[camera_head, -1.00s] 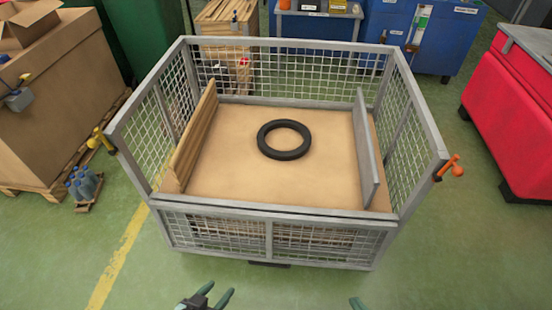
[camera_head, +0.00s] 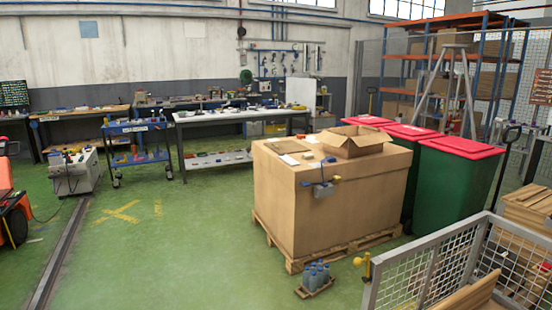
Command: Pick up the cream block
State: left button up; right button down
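I cannot make out the cream block for certain. On top of the large cardboard box (camera_head: 330,212) lie several small things, among them a pale, light-coloured piece (camera_head: 308,155) near the front, too small to identify. A flat brown piece (camera_head: 287,146) and an open carton (camera_head: 353,141) also lie on that top. A grey device (camera_head: 323,190) with blue and yellow parts is at the box's front upper edge. Neither of my grippers is in view.
The box stands on a wooden pallet (camera_head: 345,252). Bottles (camera_head: 317,274) on a small tray and a yellow post (camera_head: 367,267) stand before it. A mesh cage (camera_head: 440,262) is at lower right. Red-lidded bins (camera_head: 446,185) stand behind.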

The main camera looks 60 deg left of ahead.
aim_at(308, 156)
jog(key=u, duration=1.6)
jog(key=i+j+u, duration=0.25)
jog(key=i, duration=0.25)
jog(key=i+u, duration=0.3)
jog(key=i, duration=2.4)
jog(key=i+j+z, duration=0.2)
jog(key=i, duration=0.45)
jog(key=i+z, duration=0.15)
jog(key=i, duration=0.45)
